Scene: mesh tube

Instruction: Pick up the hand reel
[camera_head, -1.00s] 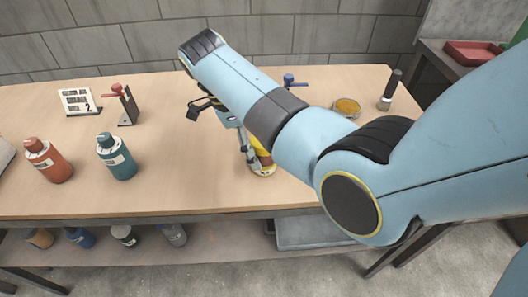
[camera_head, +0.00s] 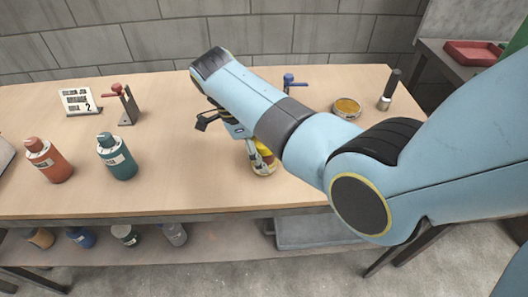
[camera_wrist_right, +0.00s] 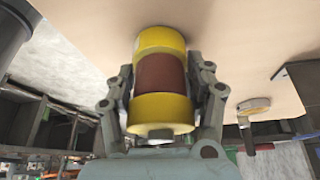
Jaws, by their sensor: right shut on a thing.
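The hand reel, yellow at both ends with a brown-red middle band, shows in the wrist view (camera_wrist_right: 160,76) between the two fingers of my right gripper (camera_wrist_right: 164,88). The gripper is shut on it, with one finger along each side. In the head view the reel (camera_head: 265,165) shows partly below my right gripper (camera_head: 250,148), near the front edge of the table, and my arm hides much of it. I cannot tell whether its base touches the table. My left gripper is not in view.
On the wooden table (camera_head: 180,185) an orange bottle (camera_head: 49,161) and a teal bottle (camera_head: 117,158) stand left of the reel. A red-handled stand (camera_head: 125,105) and a sign (camera_head: 77,101) stand behind them. A round amber dish (camera_head: 346,107) lies at the right.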

